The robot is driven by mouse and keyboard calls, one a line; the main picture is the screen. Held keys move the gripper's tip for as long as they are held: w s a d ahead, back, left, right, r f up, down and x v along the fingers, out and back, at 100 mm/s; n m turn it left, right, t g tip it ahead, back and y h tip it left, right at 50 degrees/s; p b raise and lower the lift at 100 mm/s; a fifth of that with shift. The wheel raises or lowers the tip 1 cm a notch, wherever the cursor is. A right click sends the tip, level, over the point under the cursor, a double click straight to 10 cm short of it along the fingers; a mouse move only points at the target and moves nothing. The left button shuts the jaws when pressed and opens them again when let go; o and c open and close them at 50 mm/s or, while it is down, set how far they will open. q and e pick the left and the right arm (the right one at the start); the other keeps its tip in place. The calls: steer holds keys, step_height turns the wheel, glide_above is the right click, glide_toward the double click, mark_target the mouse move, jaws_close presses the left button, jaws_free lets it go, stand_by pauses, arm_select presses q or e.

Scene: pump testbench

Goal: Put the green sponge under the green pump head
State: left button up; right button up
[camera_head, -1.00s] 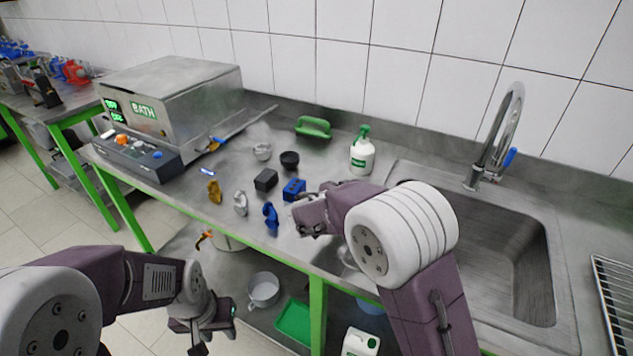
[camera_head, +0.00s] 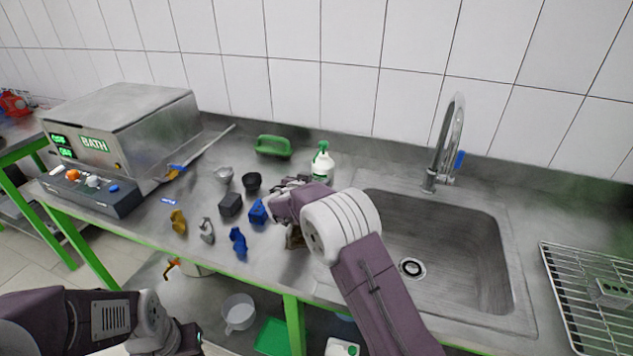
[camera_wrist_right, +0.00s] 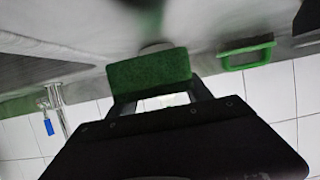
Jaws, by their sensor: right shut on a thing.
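A white bottle (camera_head: 322,167) with a green pump head (camera_head: 323,147) stands upright on the counter near the back wall, left of the sink. My right gripper (camera_head: 290,184) is in front of the bottle, slightly to its left, at the counter's middle. In the right wrist view the green sponge (camera_wrist_right: 150,80) sits between the fingers of my right gripper, which is shut on it. The sponge is hidden by the gripper in the head view. My left gripper (camera_head: 192,338) is low at the bottom left, partly dark; its jaws are unclear.
A green handled object (camera_head: 273,146) lies by the wall. Grey and blue blocks, a black cup (camera_head: 252,181) and several small parts lie left of my right gripper. The sink (camera_head: 440,245) with its faucet (camera_head: 441,150) is to the right, then a wire rack (camera_head: 590,300).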

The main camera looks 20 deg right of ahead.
steer(key=shift+w+d, duration=0.55)
steer(key=shift+w, duration=0.35)
steer(key=shift+f+p, duration=0.35)
steer(key=shift+f, duration=1.45)
